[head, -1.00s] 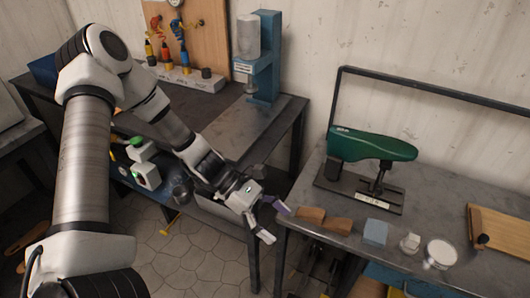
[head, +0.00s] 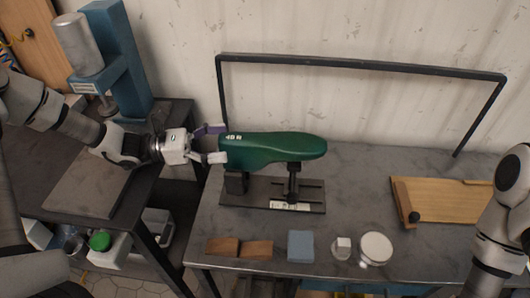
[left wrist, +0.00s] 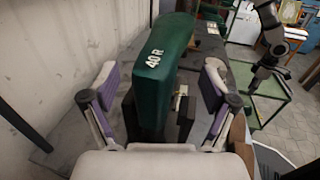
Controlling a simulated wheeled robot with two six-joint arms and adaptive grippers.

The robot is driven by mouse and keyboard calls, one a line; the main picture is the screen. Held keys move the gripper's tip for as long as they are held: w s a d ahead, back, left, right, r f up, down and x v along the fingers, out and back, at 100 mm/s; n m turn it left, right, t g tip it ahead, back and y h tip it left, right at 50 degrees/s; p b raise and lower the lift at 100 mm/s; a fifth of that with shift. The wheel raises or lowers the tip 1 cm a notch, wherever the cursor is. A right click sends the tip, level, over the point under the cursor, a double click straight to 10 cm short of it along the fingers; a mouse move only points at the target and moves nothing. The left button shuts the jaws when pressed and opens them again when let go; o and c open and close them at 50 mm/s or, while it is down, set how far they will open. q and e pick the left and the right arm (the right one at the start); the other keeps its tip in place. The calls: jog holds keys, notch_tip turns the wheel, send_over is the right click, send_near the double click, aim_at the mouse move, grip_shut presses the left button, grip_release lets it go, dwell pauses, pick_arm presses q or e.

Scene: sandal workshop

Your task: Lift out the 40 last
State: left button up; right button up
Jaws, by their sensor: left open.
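The green last (head: 275,147) lies sole up, roughly level, on a dark stand (head: 262,195) on the right-hand bench, with white lettering at its left end. In the left wrist view the last (left wrist: 163,85) reads "40 R" and points away from me. My left gripper (head: 222,143) is open at the lettered end, reaching in from the left. In the left wrist view its two fingers stand apart on either side of the last, with visible gaps. The stand's left post is partly hidden under the last. My right arm shows at the right edge, but its gripper is not visible.
A dark frame bar (head: 360,66) rises behind the last. Brown blocks (head: 238,248), a blue block (head: 300,246) and a round white tin (head: 376,248) line the bench front. A wooden board (head: 440,200) lies right. A blue press (head: 120,55) stands on the left bench.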

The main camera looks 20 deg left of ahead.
aim_at(252, 139)
pick_arm(q)
jog(key=x, duration=0.5)
jog(key=shift+a, duration=0.15)
jog(key=shift+s, duration=0.1)
jog(key=c, duration=1.3)
jog(key=shift+r, duration=0.1)
